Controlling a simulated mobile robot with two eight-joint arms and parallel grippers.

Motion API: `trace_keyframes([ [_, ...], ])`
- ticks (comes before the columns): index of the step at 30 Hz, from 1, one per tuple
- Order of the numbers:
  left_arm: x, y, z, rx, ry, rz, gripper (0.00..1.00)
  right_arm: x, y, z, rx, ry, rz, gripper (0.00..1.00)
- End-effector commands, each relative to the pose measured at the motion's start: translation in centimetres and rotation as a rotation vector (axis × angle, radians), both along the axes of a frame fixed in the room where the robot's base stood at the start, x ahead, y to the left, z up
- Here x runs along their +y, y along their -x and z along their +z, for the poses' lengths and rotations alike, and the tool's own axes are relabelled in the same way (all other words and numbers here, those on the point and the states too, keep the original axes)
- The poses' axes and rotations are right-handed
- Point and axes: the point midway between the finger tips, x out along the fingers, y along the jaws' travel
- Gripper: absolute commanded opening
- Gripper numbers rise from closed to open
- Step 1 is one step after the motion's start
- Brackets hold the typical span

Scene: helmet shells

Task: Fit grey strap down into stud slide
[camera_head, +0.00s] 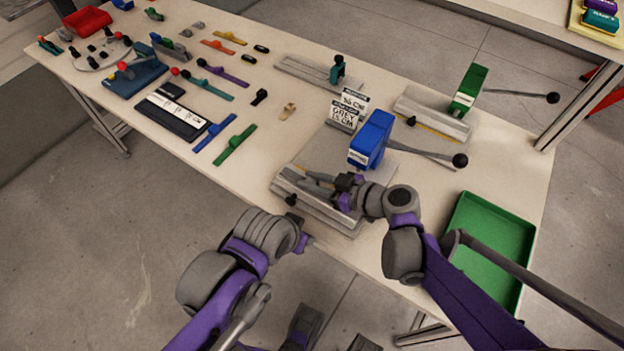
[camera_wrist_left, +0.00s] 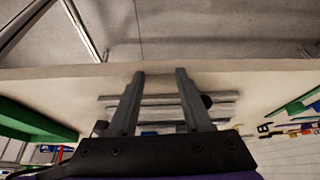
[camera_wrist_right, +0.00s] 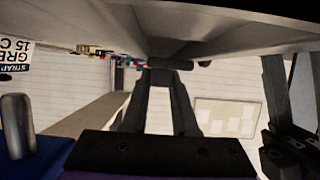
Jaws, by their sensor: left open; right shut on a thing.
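My right gripper (camera_head: 318,182) reaches left, low over the metal slide fixture (camera_head: 335,219) at the front edge of the table. It is shut on a dark grey piece, which appears to be the grey strap (camera_wrist_right: 170,64), seen across the fingertips in the right wrist view. The fingers largely hide the strap in the head view, and I cannot tell whether it touches the slide or its stud. My left gripper (camera_wrist_left: 160,78) is open and empty; in its wrist view the fixture (camera_wrist_left: 165,100) lies beyond the fingers. A black knob (camera_head: 291,200) sits at the fixture's left end.
A blue press (camera_head: 371,139) with a long lever stands just behind the fixture, beside a card (camera_head: 345,109) reading grey, 15 cm. A green tray (camera_head: 495,235) is at right. A green press (camera_head: 468,90) stands behind. Coloured straps (camera_head: 235,145) lie to the left.

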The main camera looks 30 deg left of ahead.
Motion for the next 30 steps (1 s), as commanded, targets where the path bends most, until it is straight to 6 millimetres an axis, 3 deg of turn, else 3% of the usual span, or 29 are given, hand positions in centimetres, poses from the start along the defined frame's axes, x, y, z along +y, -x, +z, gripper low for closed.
trace_keyframes([
  [18,0.0,0.2,-1.1,0.007,-0.003,-0.001,0.5,0.0,0.0,-1.2,0.0,0.0,0.001,0.0],
  [30,0.1,0.3,-0.5,0.006,-0.004,-0.001,0.5,0.0,0.1,-0.2,0.001,0.0,0.003,0.0],
])
